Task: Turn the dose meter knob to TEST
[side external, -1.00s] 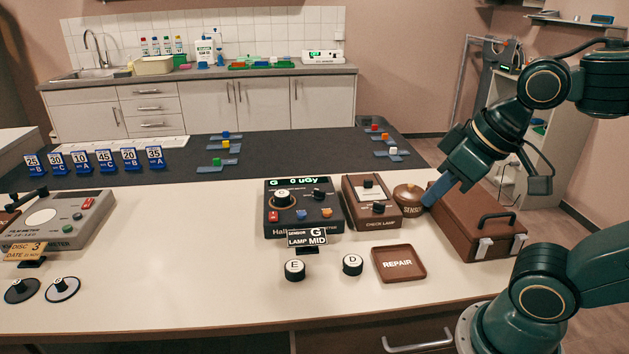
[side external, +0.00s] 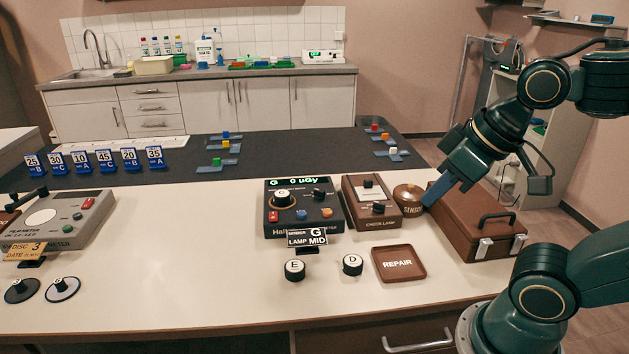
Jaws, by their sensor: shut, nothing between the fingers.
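The dose meter (side external: 303,222) is a dark box on the white table, with a lit green display (side external: 291,182) reading "G 0 uGy". A round piece marked G (side external: 283,197) sits on its top at the left, and a small black knob (side external: 320,195) sits at the right. The knob's setting is too small to read. A sign (side external: 307,238) in front reads "SENSOR G, LAMP MID". My gripper (side external: 428,203) is to the right of the meter, beside the brown round sensor holder (side external: 408,198). Its fingers are shut and empty; I cannot tell whether they touch the holder.
The check lamp box (side external: 371,214) stands between the meter and my gripper. A brown case (side external: 480,225) is at the right. Round pieces E (side external: 295,270) and D (side external: 352,264) and the REPAIR tray (side external: 399,263) lie in front.

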